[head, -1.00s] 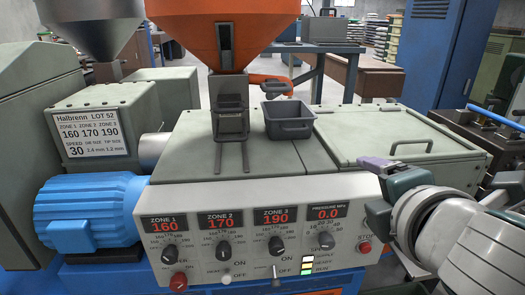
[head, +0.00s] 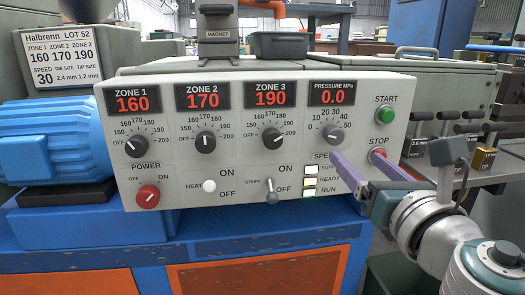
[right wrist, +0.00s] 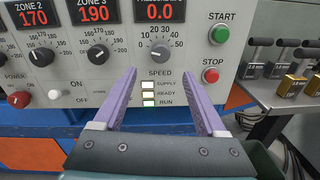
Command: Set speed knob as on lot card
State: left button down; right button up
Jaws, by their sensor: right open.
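The grey speed knob (head: 332,134) sits on the control panel under the pressure display, inside a dial marked 10 to 50. It also shows in the right wrist view (right wrist: 160,55); its exact pointer setting is too small to tell. The lot card (head: 52,60), for Halbrenn LOT 52, reads zones 160, 170, 190 and speed 30. My right gripper (head: 358,166) is open and empty, its purple fingers pointing at the panel below and right of the knob. In the right wrist view (right wrist: 160,76) the knob appears between and beyond the fingertips, apart from them. My left gripper is out of view.
The green START button (head: 385,115) and red STOP button (head: 378,155) are close to the right. Three zone knobs, a red POWER knob (head: 148,196), the HEAT switch (head: 209,186) and a lever (head: 270,191) lie left.

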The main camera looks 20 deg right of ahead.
aim_at(336, 138)
jog(key=b+x, duration=0.1)
jog(key=x, duration=0.8)
jog(key=shift+d+r+b, duration=0.1)
jog(key=shift+b, duration=0.25)
grip_shut()
